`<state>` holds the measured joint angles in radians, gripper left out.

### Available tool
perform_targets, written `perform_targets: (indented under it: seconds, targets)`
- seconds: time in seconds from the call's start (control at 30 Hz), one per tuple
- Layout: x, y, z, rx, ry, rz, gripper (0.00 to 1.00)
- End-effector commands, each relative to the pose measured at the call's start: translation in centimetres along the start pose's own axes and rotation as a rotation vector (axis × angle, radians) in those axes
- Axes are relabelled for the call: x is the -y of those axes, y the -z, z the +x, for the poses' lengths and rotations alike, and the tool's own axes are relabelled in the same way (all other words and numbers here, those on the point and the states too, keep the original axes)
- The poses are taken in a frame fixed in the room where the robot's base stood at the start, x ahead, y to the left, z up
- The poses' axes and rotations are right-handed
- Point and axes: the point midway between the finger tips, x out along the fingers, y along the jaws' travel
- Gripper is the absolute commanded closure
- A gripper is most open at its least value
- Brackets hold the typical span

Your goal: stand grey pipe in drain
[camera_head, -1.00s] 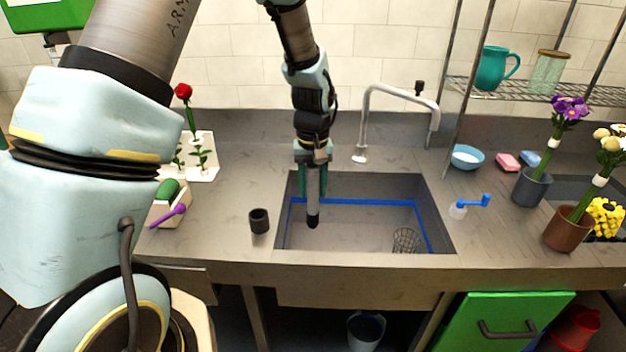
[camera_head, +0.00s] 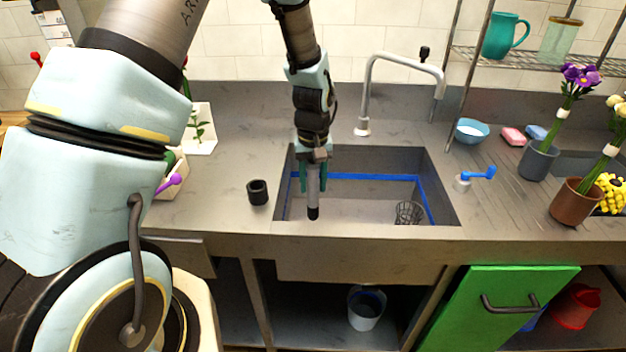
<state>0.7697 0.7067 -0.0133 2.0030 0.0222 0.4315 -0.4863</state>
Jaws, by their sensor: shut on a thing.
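My gripper (camera_head: 314,178) is shut on a grey pipe (camera_head: 313,193) with a dark lower end. The pipe hangs upright over the left part of the sink (camera_head: 352,212). I cannot tell how far its lower end is above the sink floor. The sink has a blue line around its inner walls. A dark wire basket (camera_head: 408,212) stands in the sink's right part. The drain opening itself is not clearly visible; it may be hidden by the pipe, the basket or the sink's front wall.
A black cup (camera_head: 258,192) stands on the counter (camera_head: 225,185) left of the sink. The faucet (camera_head: 364,100) rises behind the sink. A blue-handled bottle (camera_head: 468,180), a blue bowl (camera_head: 471,131) and flower pots (camera_head: 538,160) are to the right. A green door (camera_head: 495,310) hangs open below.

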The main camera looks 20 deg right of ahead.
Motion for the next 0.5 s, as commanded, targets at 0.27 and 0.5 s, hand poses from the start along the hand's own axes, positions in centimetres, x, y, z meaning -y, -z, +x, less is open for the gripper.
perform_targets:
  seconds: [0.27, 0.5]
  targets:
    - [0.0, 0.0, 2.5, 0.001, 0.0, 0.0, 1.0]
    - [0.0, 0.0, 4.3, 0.0, 0.0, 0.0, 1.0]
